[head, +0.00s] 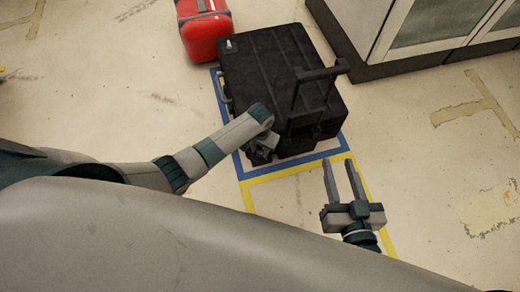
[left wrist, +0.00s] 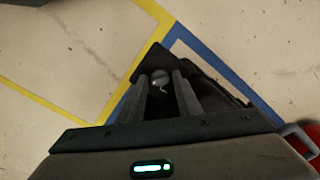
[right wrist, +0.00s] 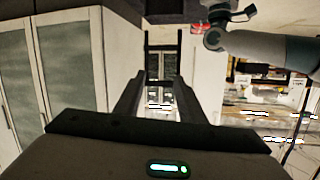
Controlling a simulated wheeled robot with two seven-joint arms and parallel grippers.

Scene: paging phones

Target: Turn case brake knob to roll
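The black case (head: 275,80) stands on the floor with its pull handle (head: 318,75) raised. A small grey round knob (left wrist: 160,77) shows on the dark case in the left wrist view. My left gripper (head: 262,155) is at the case's near left corner, pointing down. In the left wrist view its fingers (left wrist: 161,88) are apart, with the knob seen between their tips. I cannot tell whether they touch it. The knob is hidden in the head view. My right gripper (head: 342,165) is open and empty, right of and nearer than the case.
A red suitcase (head: 204,28) stands behind the case on the left. A white cabinet (head: 400,30) with a dark base stands at the back right. Blue tape (head: 237,165) and yellow tape (head: 249,200) mark the floor. The floor on the right is clear.

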